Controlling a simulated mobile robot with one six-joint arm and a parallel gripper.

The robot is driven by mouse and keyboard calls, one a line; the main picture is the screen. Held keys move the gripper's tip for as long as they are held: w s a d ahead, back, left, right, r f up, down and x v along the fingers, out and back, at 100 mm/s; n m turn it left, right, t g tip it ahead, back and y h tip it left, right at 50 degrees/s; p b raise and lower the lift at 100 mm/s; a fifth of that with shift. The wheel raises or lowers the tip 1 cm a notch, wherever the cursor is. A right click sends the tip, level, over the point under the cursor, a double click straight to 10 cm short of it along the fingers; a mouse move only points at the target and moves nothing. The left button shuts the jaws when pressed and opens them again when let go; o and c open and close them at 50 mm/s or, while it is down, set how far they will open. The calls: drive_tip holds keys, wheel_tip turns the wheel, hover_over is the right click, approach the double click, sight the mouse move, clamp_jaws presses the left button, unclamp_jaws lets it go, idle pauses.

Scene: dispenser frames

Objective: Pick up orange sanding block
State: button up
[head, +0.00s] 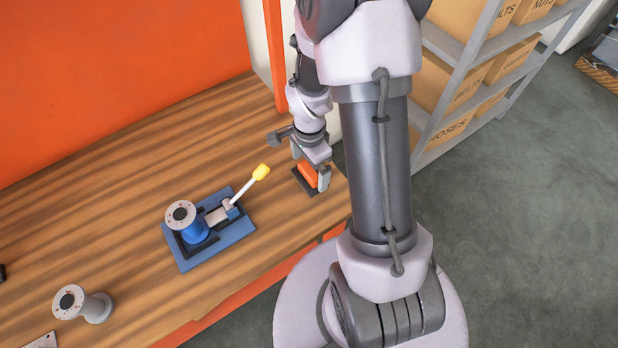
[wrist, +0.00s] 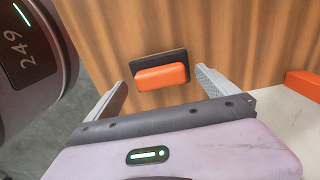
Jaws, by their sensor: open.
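The orange sanding block (head: 308,174) lies near the right end of the wooden workbench, on a dark flat base (head: 301,184). In the wrist view the orange block (wrist: 162,77) shows in front of the dark base (wrist: 158,61), between the two fingers. My gripper (head: 311,174) is open over the block, one finger on each side of it. In the wrist view the gripper (wrist: 160,88) shows clear gaps between both fingers and the block. I cannot tell how far the fingertips are above the bench.
A blue fixture (head: 222,243) with a spool and a yellow-tipped lever stands on the bench to the left. An orange wall (head: 110,80) rises behind the bench. Shelves with boxes (head: 458,87) stand at the right.

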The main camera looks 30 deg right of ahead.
wheel_tip(320, 180, down, 2)
drive_tip(key=shift+w+f, duration=0.1)
